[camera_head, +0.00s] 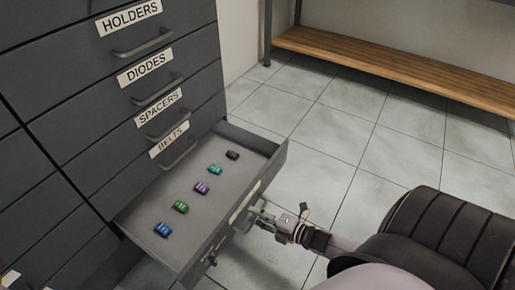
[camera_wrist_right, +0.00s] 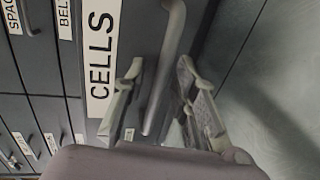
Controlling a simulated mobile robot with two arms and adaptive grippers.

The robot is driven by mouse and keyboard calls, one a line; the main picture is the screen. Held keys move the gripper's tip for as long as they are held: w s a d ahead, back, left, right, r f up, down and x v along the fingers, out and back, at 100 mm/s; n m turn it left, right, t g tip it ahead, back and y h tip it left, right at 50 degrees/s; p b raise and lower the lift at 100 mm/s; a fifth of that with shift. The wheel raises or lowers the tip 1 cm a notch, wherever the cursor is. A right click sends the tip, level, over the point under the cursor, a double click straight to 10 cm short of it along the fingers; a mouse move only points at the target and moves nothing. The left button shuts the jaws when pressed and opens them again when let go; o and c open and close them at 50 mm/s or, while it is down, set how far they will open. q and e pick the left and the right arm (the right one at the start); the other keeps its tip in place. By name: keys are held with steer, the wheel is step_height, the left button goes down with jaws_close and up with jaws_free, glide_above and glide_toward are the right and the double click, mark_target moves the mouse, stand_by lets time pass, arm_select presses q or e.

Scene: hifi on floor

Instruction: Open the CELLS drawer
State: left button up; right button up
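The CELLS drawer (camera_head: 272,174) stands pulled well out at the bottom of the grey cabinet, below the BELTS drawer. Several small coloured cells (camera_head: 201,188) lie in a row inside it. In the right wrist view its white CELLS label (camera_wrist_right: 100,60) and grey bar handle (camera_wrist_right: 168,65) show close up. My right gripper (camera_head: 263,217) is at the drawer's front. In the wrist view the gripper's fingers (camera_wrist_right: 160,80) are apart on either side of the handle, with gaps showing beside the bar. My left gripper is not in view.
Closed drawers labelled HOLDERS (camera_head: 130,17), DIODES (camera_head: 145,71), SPACERS (camera_head: 160,107) and BELTS (camera_head: 169,140) are stacked above. A wooden bench (camera_head: 400,68) stands at the back right. The tiled floor (camera_head: 325,130) right of the drawer is clear.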

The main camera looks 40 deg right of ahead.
steer(key=shift+s, duration=0.15)
steer(key=v, duration=1.1)
steer(key=shift+s, duration=0.35)
steer(key=shift+d+r, duration=0.1)
steer(key=shift+d, duration=0.05)
